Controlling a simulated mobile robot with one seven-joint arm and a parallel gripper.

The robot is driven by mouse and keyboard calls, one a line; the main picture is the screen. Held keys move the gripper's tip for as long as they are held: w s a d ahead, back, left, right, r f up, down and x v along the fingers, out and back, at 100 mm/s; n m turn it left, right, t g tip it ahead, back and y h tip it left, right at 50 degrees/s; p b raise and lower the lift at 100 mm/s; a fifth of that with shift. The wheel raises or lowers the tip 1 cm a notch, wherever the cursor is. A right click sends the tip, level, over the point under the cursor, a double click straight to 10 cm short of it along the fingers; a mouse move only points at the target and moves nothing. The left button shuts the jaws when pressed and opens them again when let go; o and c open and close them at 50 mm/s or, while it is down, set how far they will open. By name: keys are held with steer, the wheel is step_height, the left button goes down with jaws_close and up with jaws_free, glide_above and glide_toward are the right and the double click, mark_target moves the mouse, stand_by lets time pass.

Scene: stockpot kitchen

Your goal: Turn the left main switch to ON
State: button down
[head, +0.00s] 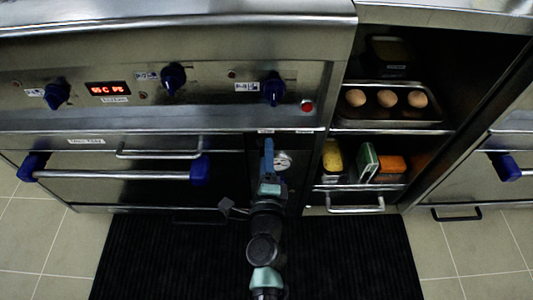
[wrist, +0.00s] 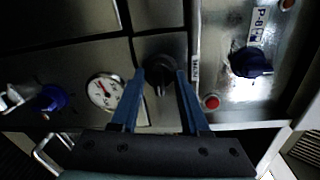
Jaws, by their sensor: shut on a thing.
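The switch (wrist: 160,88) is a dark round knob on the dark front panel, beside a round white gauge (wrist: 105,92), in the wrist view. My gripper (wrist: 161,76) has its two blue fingers on either side of this knob and is shut on it. A pale line shows on the knob, but no ON or OFF marking is readable. In the head view my gripper (head: 268,147) is at the panel left of the gauge (head: 283,160), below the control strip, and hides the knob.
Above are blue knobs (head: 173,77), a red display (head: 107,88) and a red button (head: 307,105). An oven handle (head: 120,174) with blue ends sticks out at left. At right, an open shelf holds a tray (head: 389,124) with three buns, above food boxes (head: 390,164).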

steer(key=shift+c, duration=2)
jaws_free()
steer(key=s+b, duration=0.1)
steer(key=s, duration=1.2)
steer(key=shift+r, duration=0.4)
